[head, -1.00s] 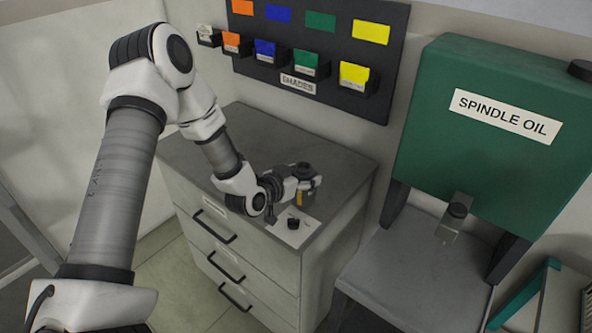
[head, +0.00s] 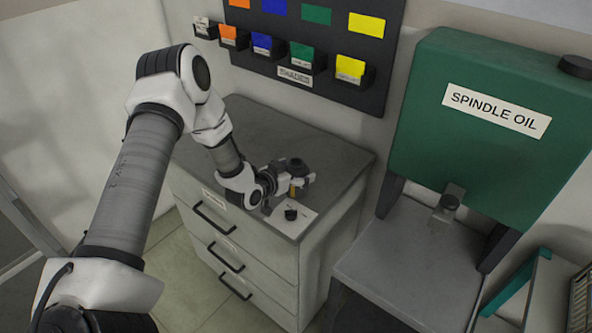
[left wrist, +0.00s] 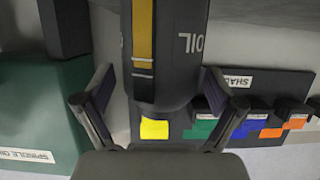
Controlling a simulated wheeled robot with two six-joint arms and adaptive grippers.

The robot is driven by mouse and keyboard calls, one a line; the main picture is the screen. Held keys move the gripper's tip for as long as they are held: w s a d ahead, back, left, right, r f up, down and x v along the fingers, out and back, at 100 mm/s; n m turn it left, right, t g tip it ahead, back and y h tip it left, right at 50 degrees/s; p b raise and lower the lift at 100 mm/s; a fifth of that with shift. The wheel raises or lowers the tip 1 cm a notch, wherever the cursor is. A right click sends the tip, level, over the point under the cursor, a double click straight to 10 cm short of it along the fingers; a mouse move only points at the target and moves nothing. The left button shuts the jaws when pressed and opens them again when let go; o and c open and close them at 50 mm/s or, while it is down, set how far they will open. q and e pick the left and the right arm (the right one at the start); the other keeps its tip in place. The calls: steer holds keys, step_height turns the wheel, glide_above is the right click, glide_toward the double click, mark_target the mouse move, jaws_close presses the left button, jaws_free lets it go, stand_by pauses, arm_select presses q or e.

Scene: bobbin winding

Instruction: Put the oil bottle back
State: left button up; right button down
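The oil bottle (left wrist: 168,45) is dark with a yellow-orange stripe and pale lettering, inverted in the left wrist view. It fills the upper middle of that view, between the two fingers. My left gripper (left wrist: 160,82) has its fingers spread on either side of it. A thin gap shows at the left finger; the right finger is at or very near the bottle's side. In the head view the bottle (head: 293,188) is mostly hidden by my left gripper (head: 297,181), over the grey cabinet top. Whether its base touches the top is hidden. My right gripper is out of view.
A small black piece (head: 290,214) sits on a white card (head: 303,219) at the front of the cabinet (head: 340,160). A board with coloured bins (head: 310,50) hangs behind. The green spindle oil tank (head: 480,160) stands to the right. The cabinet's back left top is clear.

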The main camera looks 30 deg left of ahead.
arm_select(q)
steer(key=shift+r, duration=0.15)
steer(key=d+v, duration=0.1)
steer(key=v, duration=1.1)
steer(key=s+d+f+g+h, duration=0.1)
steer(key=s+d+f+g, duration=0.65)
steer(key=f, duration=0.45)
steer(key=s+d+f+g+y, duration=0.1)
steer(key=s+d+f+g, duration=0.2)
steer(key=s, duration=0.6)
steer(key=s+d+f+n+g, duration=0.1)
steer(key=s+d+f+g, duration=0.2)
steer(key=s, duration=0.6)
step_height(320, 180, down, 2)
steer(key=shift+s+f+y, duration=0.25)
steer(key=shift+s+y, duration=0.15)
steer(key=shift+d+g, duration=0.1)
steer(key=shift+g, duration=0.15)
